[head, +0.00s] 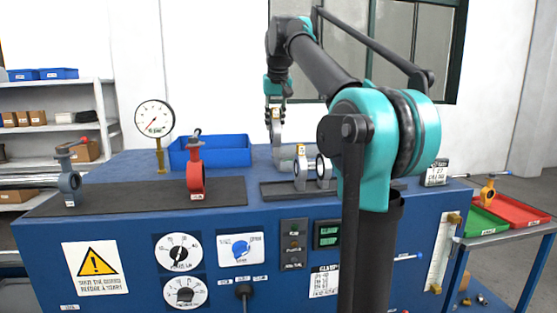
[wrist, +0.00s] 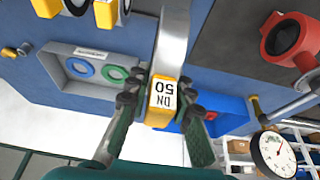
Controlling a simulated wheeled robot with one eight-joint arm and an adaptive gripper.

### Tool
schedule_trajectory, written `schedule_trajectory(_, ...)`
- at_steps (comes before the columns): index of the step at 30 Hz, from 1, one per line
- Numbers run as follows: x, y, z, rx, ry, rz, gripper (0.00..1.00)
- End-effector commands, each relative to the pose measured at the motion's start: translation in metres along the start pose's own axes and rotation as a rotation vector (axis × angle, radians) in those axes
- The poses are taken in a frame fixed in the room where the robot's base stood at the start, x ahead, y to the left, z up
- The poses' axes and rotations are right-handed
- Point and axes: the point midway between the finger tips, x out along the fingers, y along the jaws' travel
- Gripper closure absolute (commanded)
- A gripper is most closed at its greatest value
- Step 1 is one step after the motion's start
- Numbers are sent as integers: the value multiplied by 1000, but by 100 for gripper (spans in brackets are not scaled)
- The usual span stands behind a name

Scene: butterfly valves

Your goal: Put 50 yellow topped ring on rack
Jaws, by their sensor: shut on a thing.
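My gripper (wrist: 160,97) is shut on the yellow top of a grey ring (wrist: 172,35), whose label reads DN 50. In the head view, my gripper (head: 278,97) points down and the held ring (head: 276,130) hangs upright below it. A dark rack (head: 270,191) lies on the blue bench beneath, with light-grey rings (head: 300,172) standing on it, partly hidden by my arm. Two yellow-topped pieces (wrist: 108,14) show at the top edge of the wrist view. I cannot tell whether the held ring touches the rack.
A red valve (head: 195,175) and a grey valve (head: 69,182) stand on the dark mat (head: 130,197) at left. A blue bin (head: 210,151) and a gauge (head: 155,118) are behind. In the wrist view, a grey tray (wrist: 62,52) holds blue and green rings.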

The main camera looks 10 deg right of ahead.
Motion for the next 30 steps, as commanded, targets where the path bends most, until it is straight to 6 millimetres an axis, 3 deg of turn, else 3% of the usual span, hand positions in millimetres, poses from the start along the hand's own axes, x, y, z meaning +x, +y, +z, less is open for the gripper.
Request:
schedule_trajectory(9, 63, 0, 27, 0, 0, 0, 100)
schedule_trajectory(17, 80, 0, 33, 0, 0, 0, 100)
schedule_trajectory(25, 110, 0, 46, 0, 0, 0, 100)
schedule_trajectory(30, 112, 0, 46, 0, 0, 0, 100)
